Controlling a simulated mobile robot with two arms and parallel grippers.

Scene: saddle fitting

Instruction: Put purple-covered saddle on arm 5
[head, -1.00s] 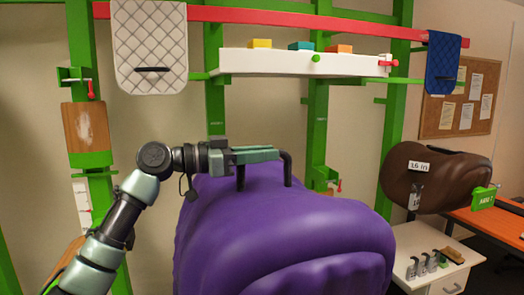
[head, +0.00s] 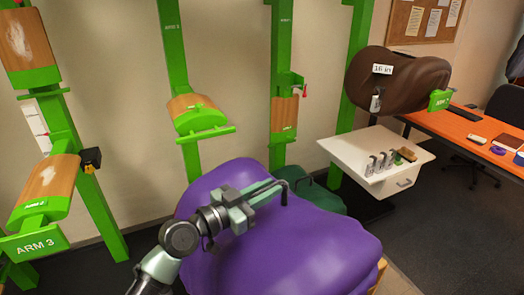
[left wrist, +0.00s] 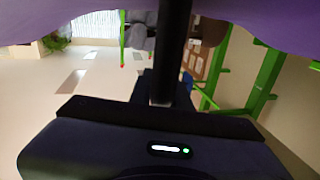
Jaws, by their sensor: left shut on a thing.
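The purple-covered saddle (head: 290,248) fills the lower middle of the head view, and strips of its cover show along the top of the left wrist view (left wrist: 70,10). My left gripper (head: 268,192) is shut at the saddle's top, and the grasped part is mostly hidden. A wooden rack arm with a green front (head: 200,118) is on a green post behind the saddle; its label is too small to read. Another arm (head: 285,115) is to its right. A near arm at lower left reads ARM 3 (head: 38,243). My right gripper is not in view.
A brown saddle (head: 400,82) tagged 16 in sits at right behind a green end plate. Below it is a white drawer cabinet (head: 405,180) with small items. A dark green thing (head: 320,196) is partly hidden behind the purple saddle. An orange desk (head: 470,130) is far right.

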